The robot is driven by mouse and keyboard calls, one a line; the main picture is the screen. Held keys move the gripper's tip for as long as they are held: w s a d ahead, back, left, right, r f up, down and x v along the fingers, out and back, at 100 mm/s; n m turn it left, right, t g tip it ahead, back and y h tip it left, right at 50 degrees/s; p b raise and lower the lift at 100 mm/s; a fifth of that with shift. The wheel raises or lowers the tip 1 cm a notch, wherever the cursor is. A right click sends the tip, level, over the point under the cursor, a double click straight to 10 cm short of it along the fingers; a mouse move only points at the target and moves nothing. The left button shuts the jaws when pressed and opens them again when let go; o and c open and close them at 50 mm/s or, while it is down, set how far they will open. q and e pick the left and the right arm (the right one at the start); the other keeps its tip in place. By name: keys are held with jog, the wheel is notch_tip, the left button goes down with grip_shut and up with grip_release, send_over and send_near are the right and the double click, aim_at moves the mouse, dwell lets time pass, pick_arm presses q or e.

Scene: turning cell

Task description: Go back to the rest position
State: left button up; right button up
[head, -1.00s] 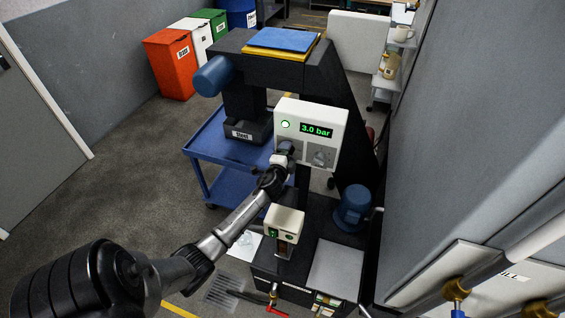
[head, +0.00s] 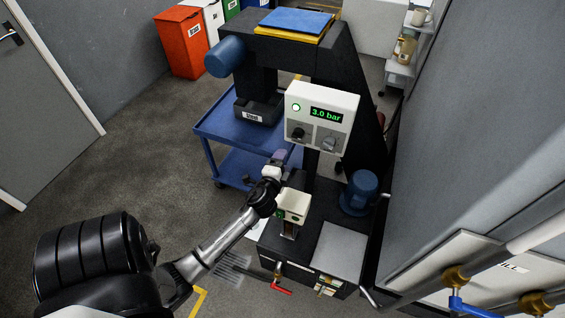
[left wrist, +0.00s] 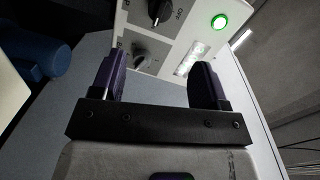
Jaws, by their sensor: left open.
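My left gripper (head: 279,158) is in front of the dark press machine, just below and left of its control panel (head: 321,113). The panel has a lit green lamp, a 3.0 bar display and two knobs. In the left wrist view my left gripper (left wrist: 160,85) has its two dark purple fingers apart with nothing between them. The panel (left wrist: 180,35) with its knobs and green lamp lies beyond the fingertips, apart from them as far as I can tell. My right gripper shows in neither view.
A small button box (head: 292,205) stands just below my left gripper. A blue cart (head: 226,133) stands behind left. A blue motor (head: 360,190) and a large grey cabinet (head: 470,150) are on the right. Open floor (head: 130,165) lies to the left.

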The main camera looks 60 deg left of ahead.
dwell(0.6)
pick_arm(q)
jog(key=s+d+f+n+g, duration=0.1)
jog(key=s+f+n+g, duration=0.25)
jog(key=n+g, duration=0.35)
jog(key=s+d+r+h, duration=0.1)
jog(key=s+d+h, duration=0.35)
jog(key=d, duration=0.75)
jog(key=s+d+h, duration=0.4)
jog(key=d+h, duration=0.2)
jog(key=d, duration=0.6)
jog(key=s+d+f+m+g, duration=0.1)
jog(key=s+d+f+g, duration=0.3)
jog(key=s, duration=0.5)
notch_tip(320, 180, up, 33)
jog(key=d+t+p, duration=0.1)
jog(key=p, duration=3)
jog(key=shift+w+t+h+p, duration=0.3)
jog(key=shift+w+h+p, duration=0.05)
jog(key=shift+w+h, duration=0.1)
